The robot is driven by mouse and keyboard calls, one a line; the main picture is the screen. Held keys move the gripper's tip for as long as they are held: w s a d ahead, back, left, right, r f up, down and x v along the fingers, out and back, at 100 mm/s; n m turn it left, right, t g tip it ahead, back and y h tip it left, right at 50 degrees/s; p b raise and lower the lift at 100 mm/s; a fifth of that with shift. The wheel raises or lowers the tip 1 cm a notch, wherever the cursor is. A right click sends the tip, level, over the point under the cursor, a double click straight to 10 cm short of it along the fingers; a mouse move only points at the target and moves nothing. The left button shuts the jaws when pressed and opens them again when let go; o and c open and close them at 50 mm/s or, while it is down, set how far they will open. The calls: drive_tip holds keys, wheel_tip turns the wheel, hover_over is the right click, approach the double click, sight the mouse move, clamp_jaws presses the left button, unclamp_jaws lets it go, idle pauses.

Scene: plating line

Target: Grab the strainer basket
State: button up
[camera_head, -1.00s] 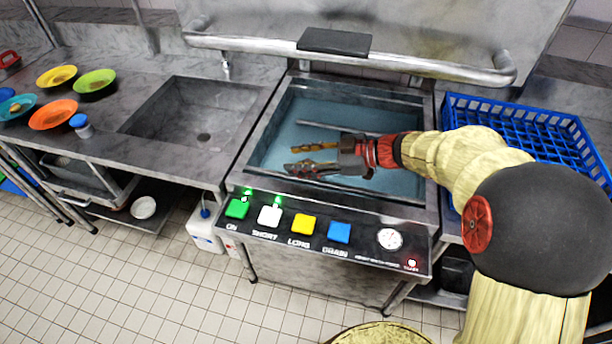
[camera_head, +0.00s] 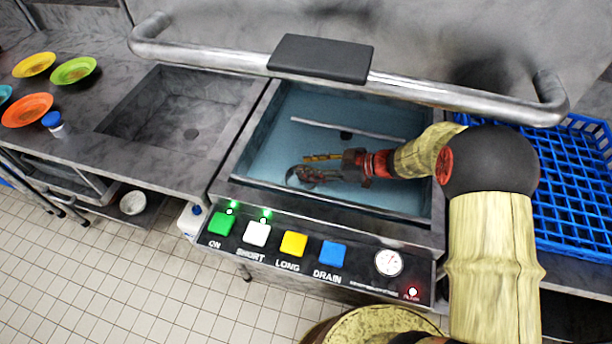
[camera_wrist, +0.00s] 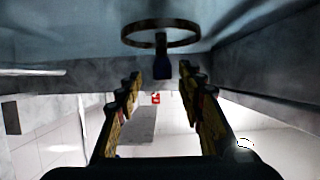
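The strainer basket appears to be the dark ring (camera_wrist: 160,34) at the top of the wrist view. In the head view a thin round rim (camera_head: 299,178) shows beside my fingertips, inside the blue-lined basin (camera_head: 270,145). My gripper (camera_head: 308,165) reaches in from the right, low in the basin. The wrist view shows its two fingers (camera_wrist: 160,78) spread apart, with no visible contact on the grip. The rest of the basket is hidden or unclear.
The basin's front panel carries green, white, yellow and blue buttons (camera_head: 293,244). A thick rail (camera_head: 440,95) with a black pad (camera_head: 320,58) crosses behind. A blue crate (camera_head: 570,190) is right; an empty sink (camera_head: 180,115) and coloured plates (camera_head: 27,110) are left.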

drive_tip(key=b, duration=0.2)
hover_over(290, 183)
wheel_tip(290, 183, down, 3)
drive_tip(key=shift+w+r, duration=0.1)
drive_tip(key=shift+r, duration=0.05)
drive_tip(key=shift+c, duration=0.5)
clamp_jaws()
idle(0.4)
